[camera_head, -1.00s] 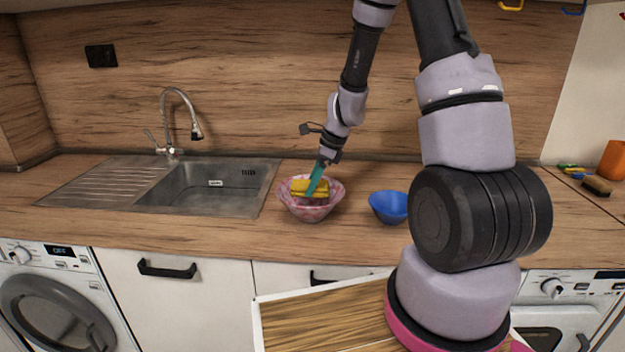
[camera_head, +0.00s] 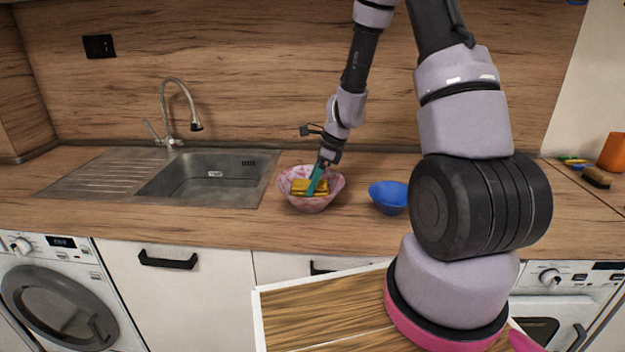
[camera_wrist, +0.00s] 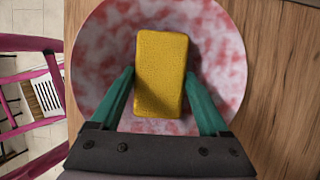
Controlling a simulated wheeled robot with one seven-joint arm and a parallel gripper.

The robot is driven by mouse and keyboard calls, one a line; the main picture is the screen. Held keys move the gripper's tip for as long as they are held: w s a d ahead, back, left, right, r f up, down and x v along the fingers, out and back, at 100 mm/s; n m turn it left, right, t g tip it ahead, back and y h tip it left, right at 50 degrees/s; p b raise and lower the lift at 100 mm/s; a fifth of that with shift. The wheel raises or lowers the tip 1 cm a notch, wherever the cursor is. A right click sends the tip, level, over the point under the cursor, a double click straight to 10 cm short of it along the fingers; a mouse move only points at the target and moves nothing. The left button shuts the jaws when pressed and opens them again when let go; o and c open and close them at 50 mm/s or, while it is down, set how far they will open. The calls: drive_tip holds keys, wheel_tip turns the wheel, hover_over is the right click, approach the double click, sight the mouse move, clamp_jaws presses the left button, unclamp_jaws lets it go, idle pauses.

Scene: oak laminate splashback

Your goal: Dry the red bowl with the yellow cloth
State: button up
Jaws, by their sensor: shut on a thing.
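The bowl (camera_head: 310,205) is mottled red and white and stands upright on the wooden counter, right of the sink. It also shows from above in the wrist view (camera_wrist: 225,60). The yellow cloth (camera_head: 308,187) looks like a thick rectangular block, like a sponge. My gripper (camera_head: 318,181) reaches down into the bowl with its green fingers shut on the cloth. In the wrist view the fingertips (camera_wrist: 160,74) press on both long sides of the cloth (camera_wrist: 160,80), which lies over the bowl's inside. Whether its underside touches the bowl is hidden.
A blue bowl (camera_head: 388,197) stands just right of the red bowl, partly behind my arm. A steel sink (camera_head: 200,178) with a tap (camera_head: 180,115) is on the left. An orange object (camera_head: 612,153) and a brush (camera_head: 596,178) lie far right. The counter in front is clear.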

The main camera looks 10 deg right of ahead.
drive_tip(key=shift+f, duration=0.4)
drive_tip(key=shift+s, duration=0.1)
drive_tip(key=shift+s+a, duration=0.15)
drive_tip(key=shift+s, duration=0.2)
drive_tip(key=shift+w+d+f, duration=0.1)
drive_tip(key=shift+w+d, duration=0.1)
drive_tip(key=shift+w, duration=0.25)
drive_tip(key=shift+w+d, duration=0.15)
drive_tip(key=shift+w, duration=0.3)
drive_tip(key=shift+s+a, duration=0.2)
drive_tip(key=shift+s, duration=0.3)
drive_tip(key=shift+s+a, duration=0.15)
drive_tip(key=shift+s, duration=0.3)
drive_tip(key=shift+w, duration=0.15)
